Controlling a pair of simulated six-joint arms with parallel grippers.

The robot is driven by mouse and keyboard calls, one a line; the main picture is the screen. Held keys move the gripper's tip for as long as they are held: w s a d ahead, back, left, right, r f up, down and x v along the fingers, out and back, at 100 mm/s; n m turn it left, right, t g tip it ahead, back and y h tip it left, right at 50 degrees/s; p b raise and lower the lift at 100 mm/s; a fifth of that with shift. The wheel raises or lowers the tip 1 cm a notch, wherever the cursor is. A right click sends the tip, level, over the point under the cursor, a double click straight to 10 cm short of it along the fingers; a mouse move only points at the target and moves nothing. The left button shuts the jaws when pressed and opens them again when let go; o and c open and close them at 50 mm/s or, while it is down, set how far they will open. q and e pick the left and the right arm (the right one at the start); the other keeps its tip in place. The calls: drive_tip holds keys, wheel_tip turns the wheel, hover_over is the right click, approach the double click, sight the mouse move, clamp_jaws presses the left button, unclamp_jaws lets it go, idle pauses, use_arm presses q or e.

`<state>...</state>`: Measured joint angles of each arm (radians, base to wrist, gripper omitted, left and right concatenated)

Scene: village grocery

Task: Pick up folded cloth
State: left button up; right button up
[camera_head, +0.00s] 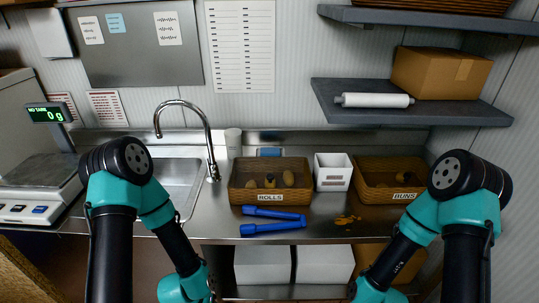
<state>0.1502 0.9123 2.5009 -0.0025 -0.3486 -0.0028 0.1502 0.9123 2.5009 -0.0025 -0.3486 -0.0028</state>
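A small blue item (270,152), which may be the folded cloth, lies at the back of the steel counter behind the ROLLS basket. It is too small to make out folds, and the basket may hide part of it. No other cloth-like thing shows. Both of my arms come in from the bottom and bend down at the front of the counter. Their grippers are below the frame and cannot be seen.
A ROLLS basket (258,194) and a BUNS basket (376,191) flank a white bin (332,172). A tall faucet (208,140) rises by the sink; a white cup (233,139) stands nearby. A scale (40,170) is left.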

use_arm(q)
drive_tip(key=o, duration=0.7)
drive_tip(key=shift+o, duration=0.2)
